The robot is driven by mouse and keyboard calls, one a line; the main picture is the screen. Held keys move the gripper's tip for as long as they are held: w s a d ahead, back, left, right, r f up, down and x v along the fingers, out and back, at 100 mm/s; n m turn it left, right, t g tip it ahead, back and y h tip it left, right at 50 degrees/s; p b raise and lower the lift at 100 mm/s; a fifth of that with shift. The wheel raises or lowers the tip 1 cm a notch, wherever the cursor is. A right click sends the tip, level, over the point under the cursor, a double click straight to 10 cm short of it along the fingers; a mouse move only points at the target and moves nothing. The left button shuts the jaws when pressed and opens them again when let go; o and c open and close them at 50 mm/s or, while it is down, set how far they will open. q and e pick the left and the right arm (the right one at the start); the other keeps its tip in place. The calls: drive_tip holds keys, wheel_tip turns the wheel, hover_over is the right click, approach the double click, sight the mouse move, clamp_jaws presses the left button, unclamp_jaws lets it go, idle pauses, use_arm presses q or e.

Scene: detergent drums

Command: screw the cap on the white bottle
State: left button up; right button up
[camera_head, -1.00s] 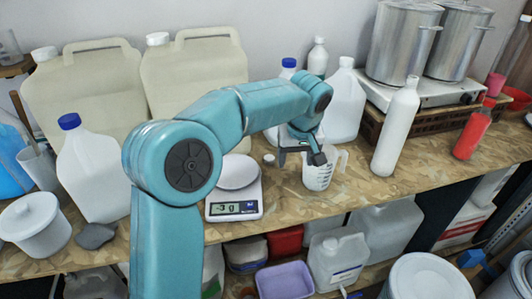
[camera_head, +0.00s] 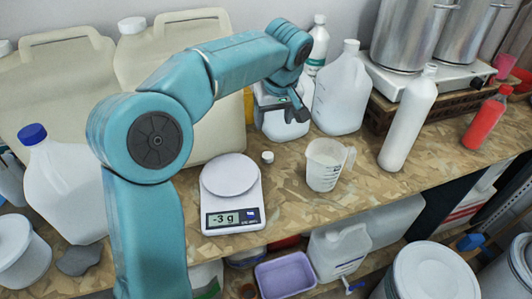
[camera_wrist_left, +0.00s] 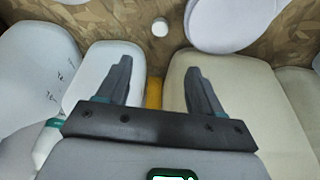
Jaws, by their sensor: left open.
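My left gripper (camera_head: 296,112) is open and empty, in front of a white jug (camera_head: 275,122), behind and right of the cap. In the left wrist view its two fingers (camera_wrist_left: 160,80) are spread with nothing between them. My right gripper is not in view.
The scale (camera_head: 230,190) reads -3 g. A measuring cup (camera_head: 324,167) stands between cap and bottle. A white jug (camera_head: 341,92) stands behind the cup. Large beige canisters (camera_head: 185,60) line the wall. A red bottle (camera_head: 487,118) and pots are at right.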

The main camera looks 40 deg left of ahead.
use_arm(q)
hover_over(268, 157)
drive_tip(key=d, duration=0.2)
drive_tip(key=f, duration=0.9)
drive_tip(key=shift+s+a+f, duration=0.2)
drive_tip(key=shift+s+f, duration=0.05)
drive_tip(key=shift+f, duration=0.05)
drive_tip(key=shift+a+f, duration=0.3)
drive_tip(key=shift+f, duration=0.3)
drive_tip(key=shift+d, duration=0.1)
drive_tip(key=shift+w+p, duration=0.1)
drive_tip(key=shift+p, duration=0.2)
